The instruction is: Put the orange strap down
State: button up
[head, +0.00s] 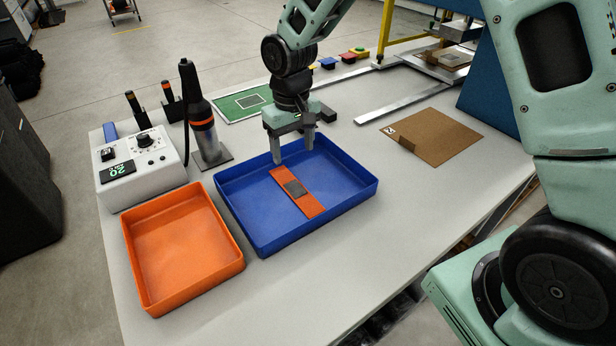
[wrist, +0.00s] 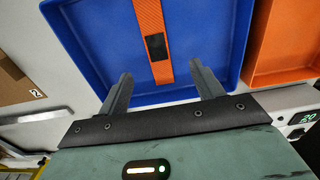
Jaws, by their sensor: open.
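The orange strap (head: 307,204) has a dark grey patch in its middle and lies flat in the blue tray (head: 347,201). In the wrist view the strap (wrist: 149,15) also lies on the floor of the blue tray (wrist: 213,28). My gripper (head: 294,156) is over the far side of the blue tray, beyond the strap. Its two fingers point down, open and apart, with nothing between them. In the wrist view the open fingers of my gripper (wrist: 165,85) stand clear of the strap.
An orange tray (head: 185,290) stands empty left of the blue tray. A white control box (head: 145,165) and an upright black tool (head: 198,115) are behind it. A green board (head: 230,109) is at the back, and brown cardboard (head: 447,137) lies to the right. The table front is clear.

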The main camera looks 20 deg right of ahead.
jog(key=s+a+r+n, duration=0.2)
jog(key=s+a+r, duration=0.15)
jog(key=s, duration=0.35)
jog(key=s+a+r+n, duration=0.1)
jog(key=s+a+r, duration=0.25)
jog(key=s, duration=0.45)
jog(key=s+d+r+n, duration=0.1)
jog(key=s+r+n, duration=0.1)
jog(key=s, duration=1.1)
jog(key=shift+s+d+r+y, duration=0.3)
jog(key=shift+s+d, duration=0.05)
jog(key=shift+f+b, duration=0.95)
